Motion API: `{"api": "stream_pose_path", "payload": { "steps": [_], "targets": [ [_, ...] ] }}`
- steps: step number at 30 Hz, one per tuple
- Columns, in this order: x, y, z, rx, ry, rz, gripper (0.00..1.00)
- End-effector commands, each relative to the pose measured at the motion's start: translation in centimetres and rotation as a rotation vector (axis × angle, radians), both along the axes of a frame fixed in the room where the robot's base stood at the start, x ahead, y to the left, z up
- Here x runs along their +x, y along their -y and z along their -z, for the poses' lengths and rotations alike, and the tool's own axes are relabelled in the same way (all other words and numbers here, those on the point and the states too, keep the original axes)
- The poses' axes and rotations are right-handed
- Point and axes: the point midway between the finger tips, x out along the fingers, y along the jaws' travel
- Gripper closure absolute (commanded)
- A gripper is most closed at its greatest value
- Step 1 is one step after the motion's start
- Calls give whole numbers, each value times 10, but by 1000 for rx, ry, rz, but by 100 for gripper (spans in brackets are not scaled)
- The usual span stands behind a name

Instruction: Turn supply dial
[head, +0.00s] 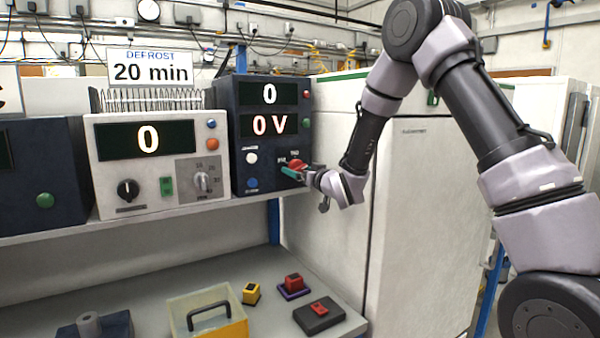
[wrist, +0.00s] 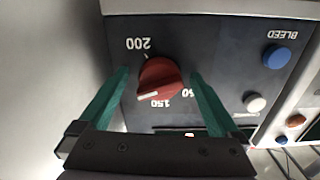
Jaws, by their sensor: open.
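The red supply dial (wrist: 160,76) is on the front of a dark blue supply unit (head: 243,130). In the wrist view, which is upside down, labels 200 and 150 and a partly covered one ring it. Its white mark is at its lower left, close to the 150 label. My gripper (wrist: 159,74) is open, with one green finger on each side of the dial and visible gaps between. In the head view my gripper (head: 292,172) is at the panel's lower right, partly covering the dial (head: 297,163). The unit's displays read 0 and 0 V.
White and blue buttons (wrist: 276,57) sit beside the dial. A cream unit (head: 150,165) with a black knob and a grey knob stands left. A tall white cabinet (head: 425,220) is right of the shelf. The bench below holds a yellow-based clear box (head: 240,328) and small blocks.

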Motion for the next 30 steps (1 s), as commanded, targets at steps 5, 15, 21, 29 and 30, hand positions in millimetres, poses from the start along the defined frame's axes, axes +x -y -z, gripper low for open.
{"api": "stream_pose_path", "payload": {
  "steps": [5,15,21,29,30],
  "targets": [
    [0,0,0,0,0,0,9],
    [0,0,0,-3,3,0,88],
    [0,1,0,-38,27,0,87],
    [0,1,0,-173,118,0,87],
    [1,2,0,-202,137,0,87]
  ]
}}
